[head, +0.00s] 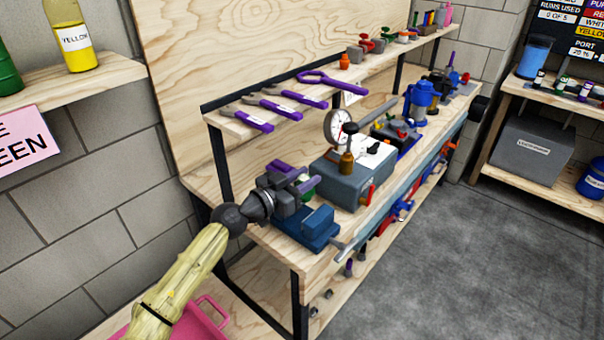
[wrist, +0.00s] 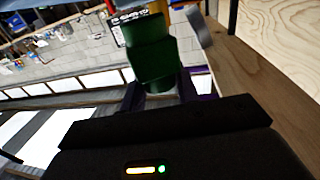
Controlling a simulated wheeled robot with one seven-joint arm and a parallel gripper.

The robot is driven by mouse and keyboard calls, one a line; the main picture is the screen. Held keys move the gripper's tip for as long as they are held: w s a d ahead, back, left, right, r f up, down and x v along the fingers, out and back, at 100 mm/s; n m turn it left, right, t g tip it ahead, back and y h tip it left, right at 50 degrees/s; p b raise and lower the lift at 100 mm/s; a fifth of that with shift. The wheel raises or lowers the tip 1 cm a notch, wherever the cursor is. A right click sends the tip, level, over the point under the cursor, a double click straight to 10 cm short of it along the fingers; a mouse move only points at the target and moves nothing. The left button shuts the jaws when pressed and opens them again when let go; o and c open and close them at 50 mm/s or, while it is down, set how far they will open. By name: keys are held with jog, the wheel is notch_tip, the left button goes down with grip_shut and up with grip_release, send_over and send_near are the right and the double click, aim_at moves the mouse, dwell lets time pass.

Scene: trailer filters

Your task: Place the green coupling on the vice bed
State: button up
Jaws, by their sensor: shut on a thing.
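The green coupling shows in the wrist view (wrist: 155,52) as a dark green stepped cylinder between the purple fingers. My gripper (wrist: 162,92) is shut on it. In the head view my gripper (head: 296,180) is above the near end of the workbench, and only a bit of the green coupling (head: 308,195) shows beneath the purple fingers. The blue vice (head: 318,220) stands on the bench just below and in front of the gripper. Its bed is partly hidden by the gripper, and I cannot tell whether the coupling touches it.
A grey box (head: 341,183) with a dial gauge (head: 338,124) behind it stands right of the vice. Purple-handled tools (head: 270,108) lie on the shelf above. Further blue equipment (head: 419,98) fills the far bench. The grey floor (head: 440,260) at right is clear.

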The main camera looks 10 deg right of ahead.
aim_at(304, 200)
jog(key=shift+f, duration=0.1)
jog(key=shift+w+f+b, duration=0.1)
jog(key=shift+f+b, duration=0.2)
jog(key=shift+f, duration=0.15)
jog(key=shift+d+f+b, duration=0.2)
jog(key=shift+f+b, duration=0.2)
jog(key=shift+f, duration=0.4)
jog(key=f, duration=0.1)
jog(key=f+b, duration=0.1)
jog(key=f, duration=0.1)
jog(key=shift+a+f, duration=0.1)
jog(key=shift+a, duration=0.15)
jog(key=shift+c, duration=0.5)
jog(key=shift+s+f+b, duration=0.2)
jog(key=shift+f+b, duration=0.25)
jog(key=shift+f, duration=0.05)
jog(key=shift+w+f+b, duration=0.1)
jog(key=shift+f+b, duration=0.25)
